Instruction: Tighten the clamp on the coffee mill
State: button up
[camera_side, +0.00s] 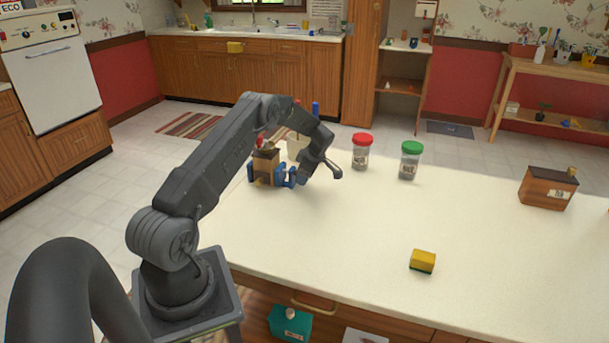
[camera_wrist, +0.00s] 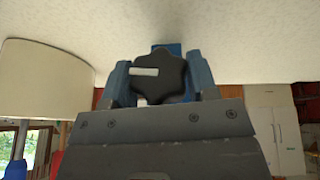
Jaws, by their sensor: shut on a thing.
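The coffee mill (camera_side: 266,166), a small brown body with a dark top, stands at the far left of the counter, partly behind my arm. My gripper (camera_side: 287,178) is low beside it on its right, with blue fingers. In the wrist view my gripper (camera_wrist: 162,82) is shut on a black lobed clamp knob (camera_wrist: 165,80), one blue finger on each side. A white bar on the knob lies nearly level, left of its middle. A blue part (camera_wrist: 167,48) shows behind the knob; I cannot tell how tight the clamp sits.
A cream rounded object (camera_wrist: 45,85) stands close to the left in the wrist view. Red-lidded (camera_side: 361,152) and green-lidded (camera_side: 410,160) jars stand right of my gripper. A yellow sponge (camera_side: 422,261) and a brown box (camera_side: 548,188) lie farther right. The counter's middle (camera_side: 350,225) is clear.

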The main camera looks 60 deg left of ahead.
jog(key=shift+a+g+h, duration=0.1)
jog(key=shift+g+h, duration=0.7)
jog(key=shift+g, duration=0.1)
jog(key=shift+m+h, duration=0.3)
jog(key=o, duration=0.9)
jog(key=v, duration=0.7)
jog(key=shift+w+r, duration=0.15)
jog(key=shift+w, duration=0.1)
